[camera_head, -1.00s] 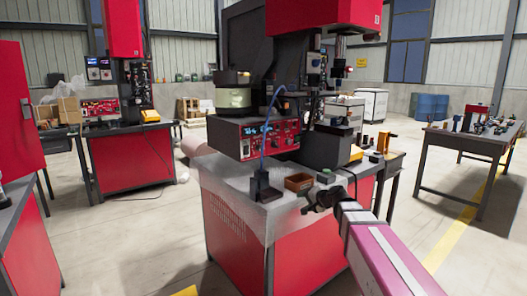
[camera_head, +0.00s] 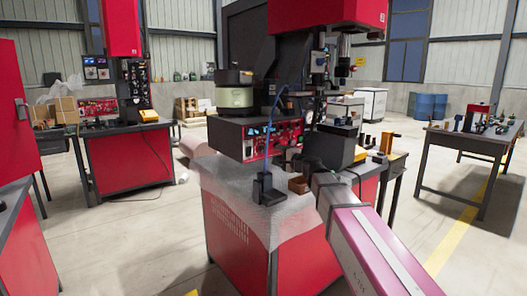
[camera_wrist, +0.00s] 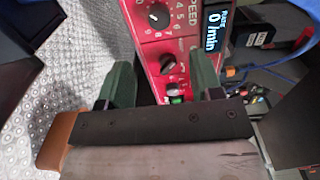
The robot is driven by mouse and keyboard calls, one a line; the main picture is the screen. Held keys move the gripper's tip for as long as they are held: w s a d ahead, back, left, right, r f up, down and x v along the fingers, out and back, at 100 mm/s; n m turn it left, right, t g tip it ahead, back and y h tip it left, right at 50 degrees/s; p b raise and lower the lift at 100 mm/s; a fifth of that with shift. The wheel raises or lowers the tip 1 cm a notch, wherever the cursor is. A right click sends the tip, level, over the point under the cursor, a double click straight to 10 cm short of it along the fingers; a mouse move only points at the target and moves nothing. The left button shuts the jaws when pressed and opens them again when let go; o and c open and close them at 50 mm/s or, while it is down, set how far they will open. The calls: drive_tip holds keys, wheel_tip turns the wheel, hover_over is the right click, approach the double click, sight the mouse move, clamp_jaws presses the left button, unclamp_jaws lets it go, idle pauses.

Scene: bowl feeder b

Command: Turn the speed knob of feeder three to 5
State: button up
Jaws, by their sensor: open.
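In the wrist view a red control panel (camera_wrist: 150,30) carries a black knob (camera_wrist: 158,15) with a white pointer line, ringed by numbers and with the word SPEED beside it. A second black knob (camera_wrist: 167,63) sits below it. My gripper (camera_wrist: 162,74) is open, its two green fingers apart and empty, either side of the lower knob's line; contact cannot be told. In the head view the red feeder panel (camera_head: 228,140) is on the bench, with my gripper (camera_head: 297,160) in front of its right part. The knobs are too small to read there. No feeder number is legible.
A display (camera_wrist: 214,32) reading 0 1/min is beside the knobs. A blue cable (camera_head: 268,150) hangs before the panel, with a black stand (camera_head: 265,190) below. A bowl (camera_head: 234,90) stands above the panel.

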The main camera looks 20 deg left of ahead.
sight(264, 150)
drive_tip(key=x, duration=1)
drive_tip(key=shift+w+a, duration=0.2)
drive_tip(key=shift+c, duration=0.3)
drive_tip(key=c, duration=0.9)
